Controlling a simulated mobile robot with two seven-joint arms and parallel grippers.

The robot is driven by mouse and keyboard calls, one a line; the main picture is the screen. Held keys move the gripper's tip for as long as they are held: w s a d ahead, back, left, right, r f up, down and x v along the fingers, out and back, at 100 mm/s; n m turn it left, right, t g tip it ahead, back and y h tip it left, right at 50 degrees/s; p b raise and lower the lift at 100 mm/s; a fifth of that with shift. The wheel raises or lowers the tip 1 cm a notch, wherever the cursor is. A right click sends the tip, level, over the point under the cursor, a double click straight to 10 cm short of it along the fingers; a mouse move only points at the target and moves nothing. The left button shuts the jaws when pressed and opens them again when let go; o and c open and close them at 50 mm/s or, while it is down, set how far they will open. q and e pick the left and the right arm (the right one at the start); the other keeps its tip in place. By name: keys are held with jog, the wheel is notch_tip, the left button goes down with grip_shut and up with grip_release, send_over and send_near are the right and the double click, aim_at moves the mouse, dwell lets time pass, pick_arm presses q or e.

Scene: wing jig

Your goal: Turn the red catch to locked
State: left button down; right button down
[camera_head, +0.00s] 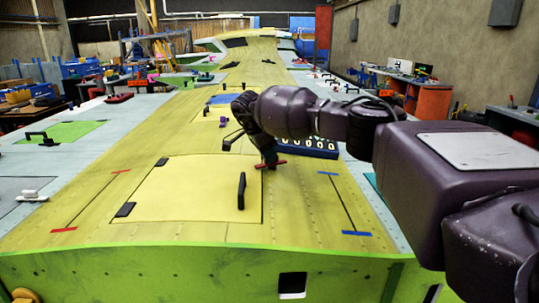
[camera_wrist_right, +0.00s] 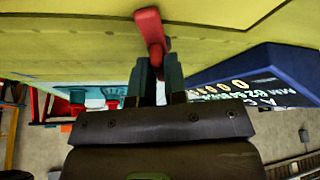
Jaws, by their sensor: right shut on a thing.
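The red catch (camera_head: 273,164) is a small red bar at the right edge of a pale yellow panel (camera_head: 190,190) on the wing. My right gripper (camera_head: 268,156) reaches down onto the catch from above and hides part of it. In the right wrist view the catch (camera_wrist_right: 148,24) is a red handle, its near end between the two fingers of my right gripper (camera_wrist_right: 156,62). The fingers are shut on it. I cannot read any locked mark. My left gripper is not in view.
A black handle (camera_head: 241,190) stands upright on the panel, left of the catch. A dark blue box with white lettering (camera_head: 318,153) lies close to the right of the gripper; it also shows in the right wrist view (camera_wrist_right: 270,62). Other small handles dot the wing.

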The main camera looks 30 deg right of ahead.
jog(key=m+g, duration=0.1)
jog(key=m, duration=0.2)
jog(key=shift+w+b, duration=0.2)
jog(key=shift+b, duration=0.1)
jog(key=shift+r+m+y, duration=0.1)
jog(key=shift+m+y, duration=0.2)
jog(key=shift+m, duration=0.3)
jog(key=shift+d+g, duration=0.1)
jog(key=shift+g, duration=0.2)
jog(key=c, duration=1.2)
grip_release()
jog(key=shift+o, duration=0.2)
